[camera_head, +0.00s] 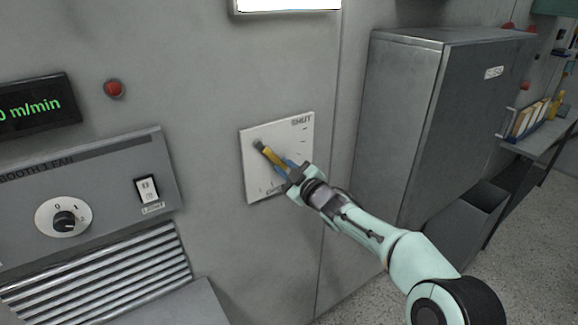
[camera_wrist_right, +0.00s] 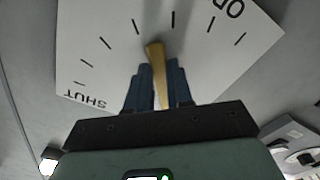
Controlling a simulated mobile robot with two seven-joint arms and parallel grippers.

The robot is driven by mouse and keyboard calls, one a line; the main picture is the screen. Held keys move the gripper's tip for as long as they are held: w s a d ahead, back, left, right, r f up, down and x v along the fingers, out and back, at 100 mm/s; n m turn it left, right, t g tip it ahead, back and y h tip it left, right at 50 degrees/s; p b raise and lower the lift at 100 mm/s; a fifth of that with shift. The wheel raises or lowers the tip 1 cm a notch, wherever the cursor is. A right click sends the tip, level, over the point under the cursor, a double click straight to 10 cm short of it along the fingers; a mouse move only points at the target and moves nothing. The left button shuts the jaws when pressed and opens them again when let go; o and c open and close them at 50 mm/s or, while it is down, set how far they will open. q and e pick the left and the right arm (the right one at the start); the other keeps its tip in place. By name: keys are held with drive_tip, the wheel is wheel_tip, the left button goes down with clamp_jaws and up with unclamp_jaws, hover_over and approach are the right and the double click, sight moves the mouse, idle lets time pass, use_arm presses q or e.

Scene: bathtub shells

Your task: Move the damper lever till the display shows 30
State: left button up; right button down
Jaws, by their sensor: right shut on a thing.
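The damper lever (camera_head: 269,154) is a yellow bar on a white dial plate (camera_head: 253,178) fixed to the grey wall. The plate has tick marks, with SHUT at its top right in the head view. My right gripper (camera_head: 288,168) is shut on the lever near its free end. In the right wrist view the lever (camera_wrist_right: 157,62) stands between the blue fingers (camera_wrist_right: 156,85), and the plate (camera_wrist_right: 100,45) shows SHUT and part of OPEN. The display (camera_head: 35,106) at the left edge shows green "0 m/min"; any digits further left are cut off. My left gripper is not in view.
Below the display is a control panel (camera_head: 100,160) with a round knob (camera_head: 64,220) and a rocker switch (camera_head: 147,188). A red button (camera_head: 114,88) is above it. A grey cabinet (camera_head: 400,110) stands right of the plate, with a bin (camera_head: 465,220) beside it.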

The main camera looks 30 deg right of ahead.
drive_tip(key=c, duration=1)
unclamp_jaws()
drive_tip(key=s+d+b, duration=0.1)
drive_tip(key=s+b, duration=0.1)
drive_tip(key=s, duration=1.1)
drive_tip(key=shift+s, duration=0.15)
